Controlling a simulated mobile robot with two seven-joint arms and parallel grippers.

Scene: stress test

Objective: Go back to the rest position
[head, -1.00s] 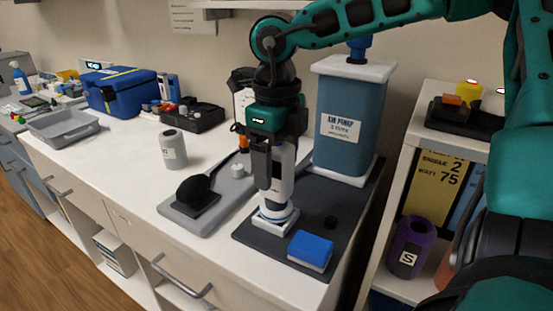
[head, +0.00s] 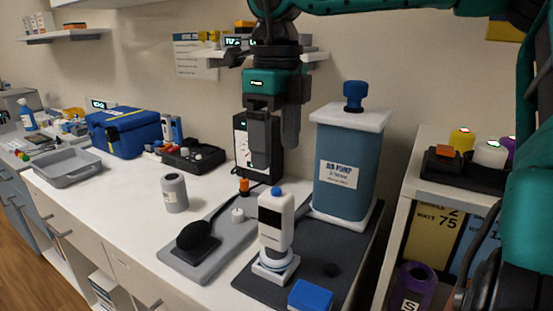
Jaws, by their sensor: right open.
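My right gripper (head: 274,150) hangs in the air above the bench, fingers pointing down. It is open, with nothing between its fingers. A white handheld device (head: 276,222) with a dark screen and blue top stands upright on a small white base on the dark mat (head: 335,246). The gripper is above and slightly left of the device, apart from it. My left gripper is not in view.
A blue tank with a white lid (head: 345,165) stands right of the gripper. A black box (head: 247,139) is behind it. A grey cylinder (head: 174,192), blue case (head: 125,130) and grey tray (head: 68,166) are left. A shelf unit (head: 414,190) is right.

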